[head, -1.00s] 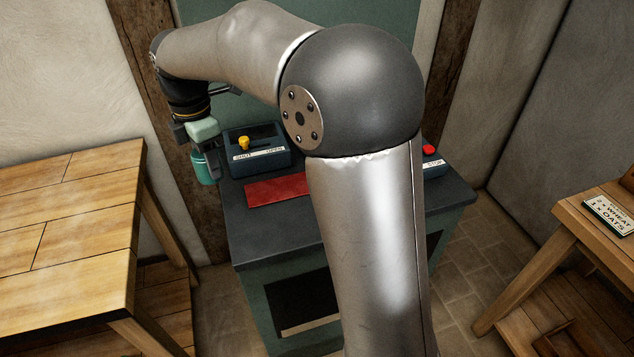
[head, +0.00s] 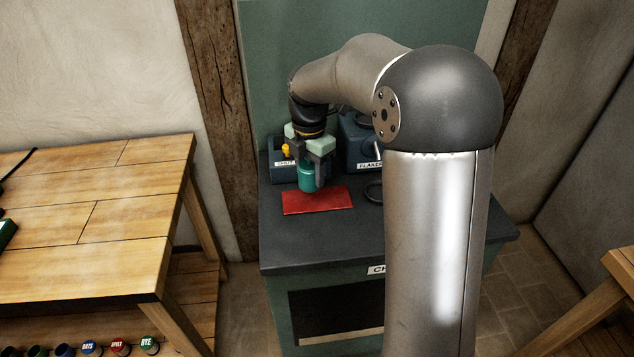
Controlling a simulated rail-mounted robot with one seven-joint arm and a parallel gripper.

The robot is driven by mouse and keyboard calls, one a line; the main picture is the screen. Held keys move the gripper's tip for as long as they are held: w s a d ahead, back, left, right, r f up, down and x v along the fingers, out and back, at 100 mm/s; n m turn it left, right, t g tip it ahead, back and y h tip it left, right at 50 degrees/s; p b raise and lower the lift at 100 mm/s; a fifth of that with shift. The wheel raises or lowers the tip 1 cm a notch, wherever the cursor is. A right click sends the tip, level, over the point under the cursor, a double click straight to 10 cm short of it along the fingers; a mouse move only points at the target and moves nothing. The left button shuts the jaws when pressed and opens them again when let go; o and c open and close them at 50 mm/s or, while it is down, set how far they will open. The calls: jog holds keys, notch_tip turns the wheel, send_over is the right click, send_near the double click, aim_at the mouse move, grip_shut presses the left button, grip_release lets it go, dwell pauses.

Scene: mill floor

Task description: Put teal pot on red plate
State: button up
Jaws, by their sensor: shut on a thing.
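The teal pot (head: 307,180) is upright in my gripper (head: 312,172), which is shut on it. The pot shows over the far part of the red plate (head: 318,204). I cannot tell whether its base touches the plate or hangs a little above it. The red plate lies flat on the dark top of the cabinet (head: 290,238), and its near part is bare.
A control box with a yellow knob (head: 286,151) and a "SHUT" label stands behind the plate, partly hidden by my gripper. A box labelled "FLAKE" (head: 357,150) stands to its right. A dark ring (head: 373,191) lies right of the plate. A wooden table (head: 95,225) is at left.

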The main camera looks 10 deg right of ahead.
jog(key=shift+d+f, duration=0.25)
jog(key=shift+f, duration=0.05)
jog(key=f, duration=0.1)
jog(key=d+f, duration=0.1)
jog(key=f, duration=0.1)
jog(key=shift+w+d+f, duration=0.1)
jog(key=shift+w+f, duration=0.1)
jog(key=shift+f, duration=0.5)
jog(key=shift+f, duration=0.2)
jog(key=o, duration=1.3)
jog(key=shift+o, duration=0.2)
